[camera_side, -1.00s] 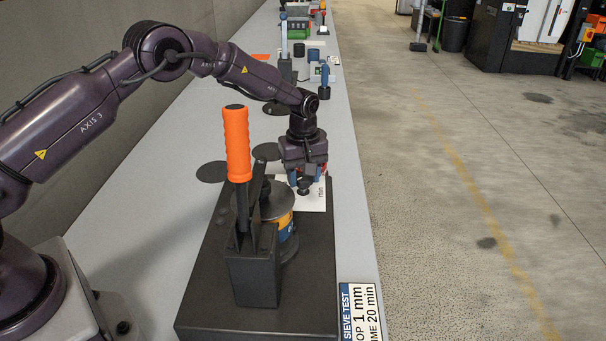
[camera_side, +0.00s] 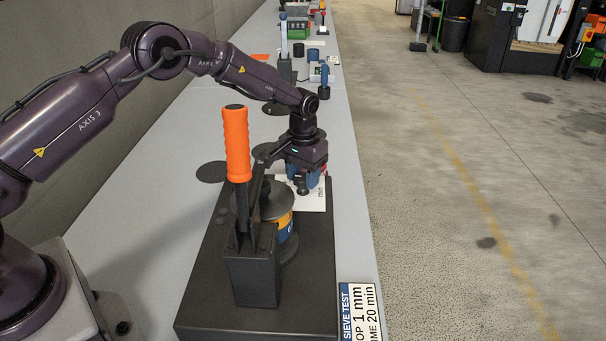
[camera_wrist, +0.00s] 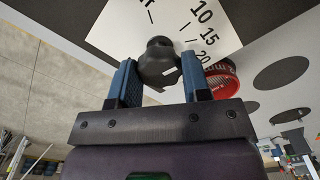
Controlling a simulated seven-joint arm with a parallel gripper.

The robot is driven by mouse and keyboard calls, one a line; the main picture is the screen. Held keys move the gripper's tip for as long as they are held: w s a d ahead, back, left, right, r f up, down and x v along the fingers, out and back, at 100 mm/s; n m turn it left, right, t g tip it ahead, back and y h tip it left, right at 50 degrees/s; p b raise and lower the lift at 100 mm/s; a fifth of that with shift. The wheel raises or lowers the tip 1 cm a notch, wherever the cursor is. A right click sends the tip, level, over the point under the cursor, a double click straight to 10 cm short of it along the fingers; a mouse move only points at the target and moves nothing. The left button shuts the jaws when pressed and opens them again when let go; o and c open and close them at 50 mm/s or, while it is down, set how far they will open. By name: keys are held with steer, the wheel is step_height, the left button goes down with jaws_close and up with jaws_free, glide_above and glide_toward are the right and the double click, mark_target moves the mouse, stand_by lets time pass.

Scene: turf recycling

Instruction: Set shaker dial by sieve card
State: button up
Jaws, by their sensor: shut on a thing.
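The dial's black knob (camera_wrist: 160,62) stands between the two blue fingers of my gripper (camera_wrist: 155,75), which is shut on it. White marks show on the knob, but I cannot tell which number they point to. The white dial plate (camera_wrist: 118,28) carries tick marks and the numbers 10, 15 and 20. In the side view, my gripper (camera_side: 304,184) points down over the dial plate (camera_side: 314,202), whose lettering is partly hidden.
An upright orange-handled lever (camera_side: 237,145) on a dark bracket stands just left of my gripper. A round-topped unit (camera_side: 281,222) with an orange and blue label stands beside it on the dark base (camera_side: 205,300). Other equipment sits farther along the bench.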

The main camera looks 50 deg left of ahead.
mark_target(303, 176)
steer(key=m, duration=0.5)
steer(key=shift+r+m, duration=0.1)
steer(key=shift+m, duration=2.4)
steer(key=o, duration=0.9)
step_height(303, 176, up, 13)
steer(key=shift+f, duration=0.1)
